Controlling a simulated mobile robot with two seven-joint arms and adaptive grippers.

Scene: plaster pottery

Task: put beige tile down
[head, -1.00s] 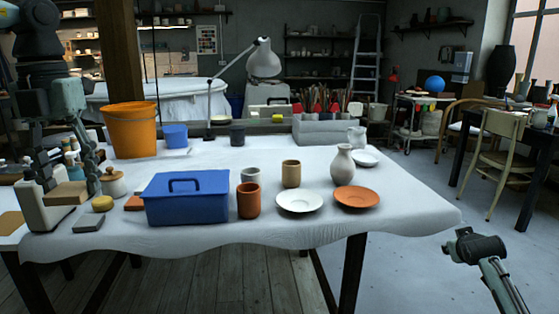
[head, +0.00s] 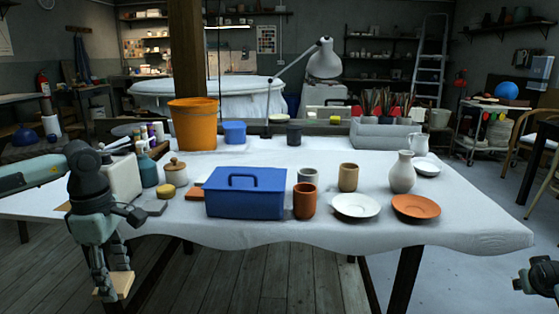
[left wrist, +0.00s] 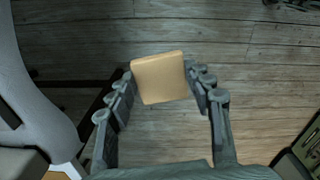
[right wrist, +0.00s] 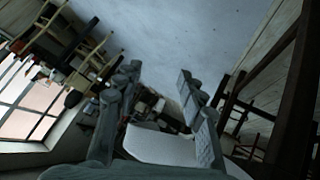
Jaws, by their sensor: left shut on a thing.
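The beige tile (head: 112,286) is held between the fingers of my left gripper (head: 112,280). The gripper is shut on it and hangs low at the left, in front of the white-covered table (head: 330,222). In the left wrist view the square tile (left wrist: 160,78) sits between the fingertips with wooden floor behind it. My right gripper (head: 540,278) shows only partly at the right edge of the head view. In the right wrist view its fingers (right wrist: 160,88) are apart with nothing between them.
A grey tile (head: 150,207), yellow round piece (head: 166,191), lidded jar (head: 176,172) and white container (head: 121,178) stand at the table's left. A blue toolbox (head: 246,195), cups and saucers stand to the right. The front cloth strip is bare.

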